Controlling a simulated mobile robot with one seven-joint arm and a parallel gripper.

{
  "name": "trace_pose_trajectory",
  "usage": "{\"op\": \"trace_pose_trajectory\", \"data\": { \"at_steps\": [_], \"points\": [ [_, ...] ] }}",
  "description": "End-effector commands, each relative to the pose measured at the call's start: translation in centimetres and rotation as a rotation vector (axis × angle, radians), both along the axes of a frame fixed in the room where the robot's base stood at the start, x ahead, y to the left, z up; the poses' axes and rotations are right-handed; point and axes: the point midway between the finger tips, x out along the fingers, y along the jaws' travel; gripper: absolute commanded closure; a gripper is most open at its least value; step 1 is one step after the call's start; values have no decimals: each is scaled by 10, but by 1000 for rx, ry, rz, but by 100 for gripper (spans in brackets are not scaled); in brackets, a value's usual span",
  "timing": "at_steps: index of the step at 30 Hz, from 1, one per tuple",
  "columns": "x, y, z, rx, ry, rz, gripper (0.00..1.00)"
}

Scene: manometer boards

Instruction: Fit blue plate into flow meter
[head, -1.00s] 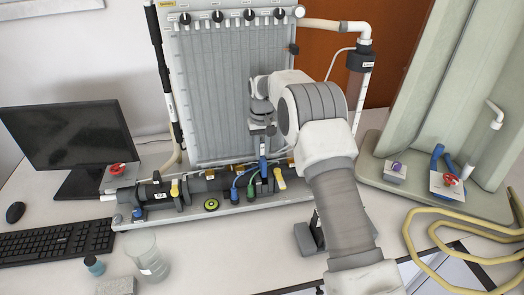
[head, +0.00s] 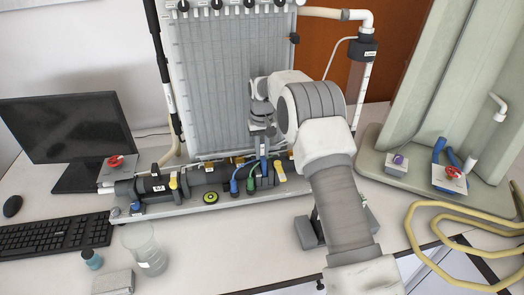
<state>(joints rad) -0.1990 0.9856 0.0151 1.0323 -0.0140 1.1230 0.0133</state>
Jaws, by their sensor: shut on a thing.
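The flow meter (head: 205,180) is a dark grey pipe assembly with yellow valve handles along the foot of the manometer board. My gripper (head: 264,146) points down above its right part and is small in the view. It is shut on the blue plate (head: 263,164), a narrow upright blue piece just below the fingers. The plate's lower end is at the flow meter, close to the blue and green hose connectors. I cannot tell whether it is inside a slot or only in front of the pipe.
The manometer board (head: 210,90) rises right behind my gripper. A monitor (head: 65,127) and keyboard (head: 58,234) stand at the left. A beaker (head: 146,250) is at the front. A yellow hose (head: 415,235) lies at the right. The table front of the flow meter is mostly clear.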

Motion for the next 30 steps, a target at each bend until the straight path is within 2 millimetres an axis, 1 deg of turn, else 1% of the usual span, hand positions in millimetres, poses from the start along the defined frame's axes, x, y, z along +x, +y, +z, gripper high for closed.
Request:
{"op": "trace_pose_trajectory", "data": {
  "at_steps": [21,30],
  "points": [
    [-1,0,-28,-1,3,0,100],
    [-2,0,-34,-2,9,0,100]
  ]
}}
